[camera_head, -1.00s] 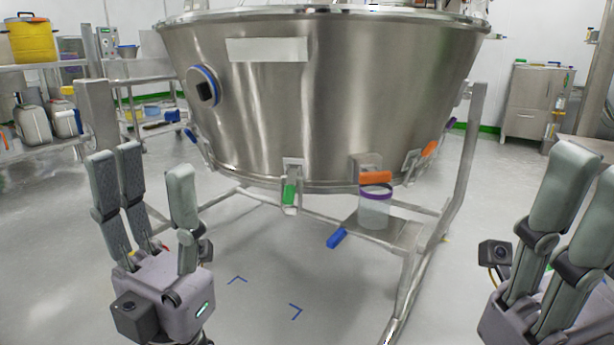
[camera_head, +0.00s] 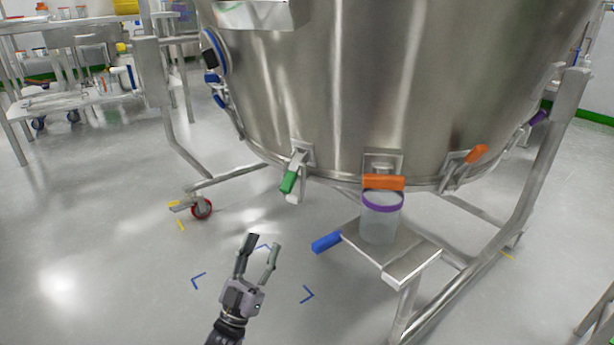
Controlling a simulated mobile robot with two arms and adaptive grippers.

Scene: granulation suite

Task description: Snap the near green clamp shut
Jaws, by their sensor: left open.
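The green clamp (camera_head: 288,182) sits on the lower rim of the big steel vessel (camera_head: 340,90), left of the orange clamp. Its green handle slants down and to the left, away from its bracket. My left gripper (camera_head: 263,243) is below it and slightly left in the picture, with its fingers pointing up. The gripper is open and empty, apart from the clamp. My right gripper is out of view.
Orange clamps (camera_head: 383,182) (camera_head: 477,154) sit along the rim to the right. A clear container (camera_head: 381,222) with a purple band stands on a steel shelf (camera_head: 412,262), beside a blue handle (camera_head: 326,242). Steel frame legs (camera_head: 545,150) and a caster (camera_head: 201,208) flank the vessel.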

